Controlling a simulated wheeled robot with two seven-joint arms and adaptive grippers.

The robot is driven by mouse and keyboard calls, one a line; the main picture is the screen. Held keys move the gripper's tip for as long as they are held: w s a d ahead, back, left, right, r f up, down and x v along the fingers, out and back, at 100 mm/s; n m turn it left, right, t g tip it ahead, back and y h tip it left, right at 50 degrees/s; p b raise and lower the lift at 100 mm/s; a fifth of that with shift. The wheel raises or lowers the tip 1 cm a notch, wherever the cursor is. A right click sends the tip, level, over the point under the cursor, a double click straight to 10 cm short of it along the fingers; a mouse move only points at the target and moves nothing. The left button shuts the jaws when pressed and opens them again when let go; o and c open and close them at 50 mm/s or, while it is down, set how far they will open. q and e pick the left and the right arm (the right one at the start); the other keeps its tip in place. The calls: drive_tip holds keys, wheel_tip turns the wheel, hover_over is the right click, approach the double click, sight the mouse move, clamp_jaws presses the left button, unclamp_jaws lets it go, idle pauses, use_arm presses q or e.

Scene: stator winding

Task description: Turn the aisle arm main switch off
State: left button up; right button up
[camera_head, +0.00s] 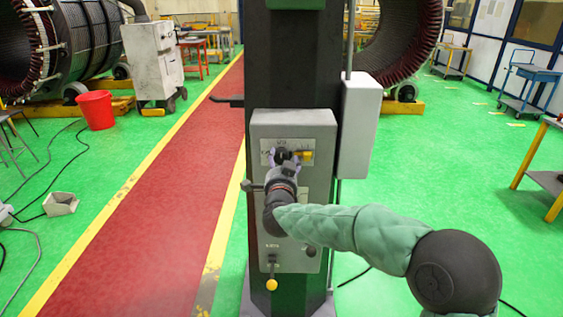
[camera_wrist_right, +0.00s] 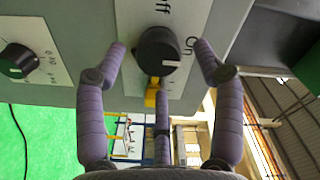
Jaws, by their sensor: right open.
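The main switch is a round black knob (camera_wrist_right: 157,50) on a light label plate marked "Off" and "On" in the right wrist view. Its white mark is on the lower right side, below the "On" lettering. My right gripper (camera_wrist_right: 159,56) is open, with one finger to each side of the knob and a third below it. The side fingers show gaps to the knob; whether the third touches it I cannot tell. In the head view my right gripper (camera_head: 285,162) is at the upper part of the grey control box (camera_head: 318,128) and partly hides the knob. My left gripper is out of view.
A yellow part (camera_head: 304,155) sits beside the switch. The box is on a dark column (camera_head: 295,62). A red bucket (camera_head: 96,110) and grey cabinet (camera_head: 152,60) stand behind left.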

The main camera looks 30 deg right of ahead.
sight(283, 157)
drive_tip(key=shift+x, duration=1.25)
drive_tip(key=c, duration=1.1)
